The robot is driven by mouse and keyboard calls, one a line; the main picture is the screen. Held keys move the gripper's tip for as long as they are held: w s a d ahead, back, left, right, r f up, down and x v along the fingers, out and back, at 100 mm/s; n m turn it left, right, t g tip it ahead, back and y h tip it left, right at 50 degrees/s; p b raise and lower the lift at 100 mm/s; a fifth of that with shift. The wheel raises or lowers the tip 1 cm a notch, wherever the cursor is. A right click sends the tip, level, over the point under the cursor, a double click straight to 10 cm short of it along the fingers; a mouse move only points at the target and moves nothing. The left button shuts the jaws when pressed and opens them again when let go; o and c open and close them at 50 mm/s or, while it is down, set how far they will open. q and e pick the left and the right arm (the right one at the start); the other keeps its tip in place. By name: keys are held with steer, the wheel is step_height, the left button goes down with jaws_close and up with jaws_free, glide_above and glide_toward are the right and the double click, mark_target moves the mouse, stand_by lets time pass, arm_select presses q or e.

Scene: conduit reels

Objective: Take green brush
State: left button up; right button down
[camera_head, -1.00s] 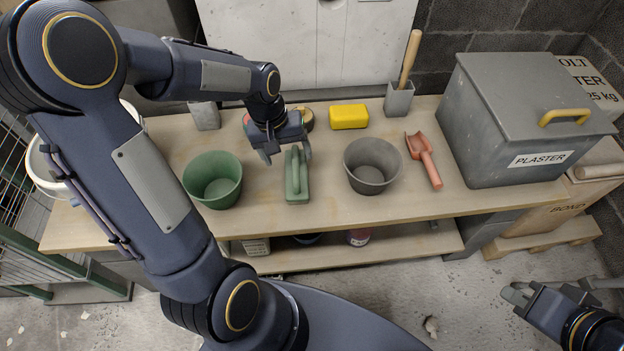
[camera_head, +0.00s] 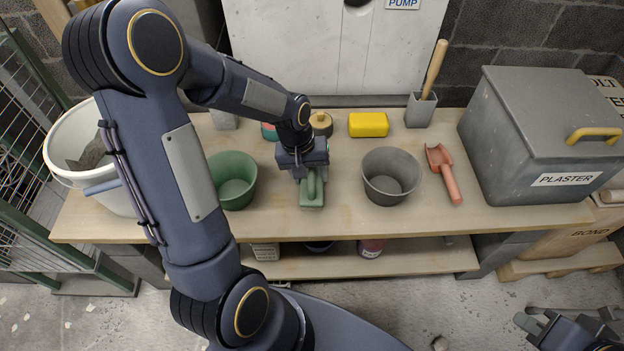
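The green brush (camera_head: 312,194), a block with a raised handle on top, lies on the workbench between the green bucket and the grey bucket. My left gripper (camera_head: 308,177) points down over the back part of the brush, with its fingers low around the handle. The gripper body hides the back of the brush, and I cannot tell whether the fingers press on it. My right gripper (camera_head: 536,319) is at the lower right, away from the bench, with its fingers apart and nothing between them.
On the workbench (camera_head: 290,222) stand a green bucket (camera_head: 234,187), a grey bucket (camera_head: 390,180), a yellow sponge (camera_head: 368,124), a red scoop (camera_head: 446,175) and a grey plaster bin (camera_head: 530,140). A white bucket (camera_head: 75,180) is at the left. Bare bench lies in front of the brush.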

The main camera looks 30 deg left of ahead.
arm_select(q)
steer(key=c, duration=0.4)
steer(key=shift+c, duration=0.2)
steer(key=shift+r, duration=0.6)
step_height(320, 180, up, 3)
steer(key=shift+s+f+p, duration=0.1)
steer(key=shift+f+p, duration=0.05)
steer(key=shift+p, duration=0.5)
steer(key=s+d+r+p, duration=0.3)
steer(key=s+r, duration=0.6)
steer(key=s, duration=0.4)
steer(key=shift+d, duration=0.6)
steer(key=shift+s, duration=0.1)
